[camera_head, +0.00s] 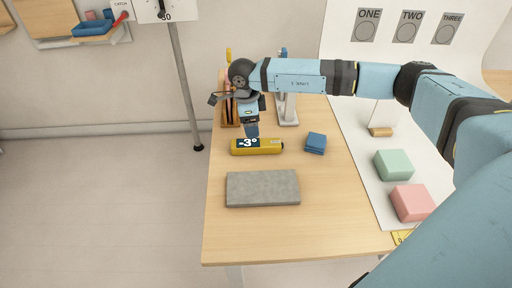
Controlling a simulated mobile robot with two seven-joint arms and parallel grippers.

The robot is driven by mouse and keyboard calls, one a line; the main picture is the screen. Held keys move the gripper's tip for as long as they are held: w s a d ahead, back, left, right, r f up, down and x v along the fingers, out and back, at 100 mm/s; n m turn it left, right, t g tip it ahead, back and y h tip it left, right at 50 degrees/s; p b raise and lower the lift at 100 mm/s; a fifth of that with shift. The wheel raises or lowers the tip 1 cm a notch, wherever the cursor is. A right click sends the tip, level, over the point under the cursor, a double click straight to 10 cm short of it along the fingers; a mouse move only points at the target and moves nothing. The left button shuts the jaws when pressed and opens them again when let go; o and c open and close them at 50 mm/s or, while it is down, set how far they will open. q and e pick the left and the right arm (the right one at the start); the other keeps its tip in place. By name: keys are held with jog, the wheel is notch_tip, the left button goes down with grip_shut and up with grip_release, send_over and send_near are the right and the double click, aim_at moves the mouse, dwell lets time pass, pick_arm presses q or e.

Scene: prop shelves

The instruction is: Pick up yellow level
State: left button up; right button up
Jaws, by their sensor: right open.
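The yellow level (268,147) lies on the wooden table. A dark label on its left part reads -3°. My right arm reaches in from the right, and my right gripper (251,131) points down just above the level's left part. Its fingers hide part of the level's back edge. The gripper is open; whether it touches the level is hard to tell. My left gripper is not in view.
A grey slab (262,188) lies in front of the level. A small blue stack (316,143) is to its right. Tool stands are behind. Green (394,165) and pink (412,203) blocks sit on a white board at right. The table's (240,236) front is clear.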

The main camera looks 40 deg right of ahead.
aim_at(257, 143)
notch_tip(257, 143, down, 3)
jog(key=shift+s+d+f, duration=0.1)
jog(key=shift+d+f, duration=0.05)
jog(key=shift+f, duration=0.05)
jog(key=shift+s+d+f, duration=0.15)
jog(key=shift+s+f, duration=0.05)
jog(key=shift+f, duration=0.7)
jog(key=shift+s+d+f, duration=0.15)
jog(key=shift+d+f, duration=0.05)
jog(key=shift+f, duration=0.7)
jog(key=shift+s+d+f, duration=0.15)
jog(key=shift+s+f, duration=0.05)
jog(key=shift+f, duration=0.7)
jog(key=shift+r, duration=0.1)
jog(key=c, duration=1.1)
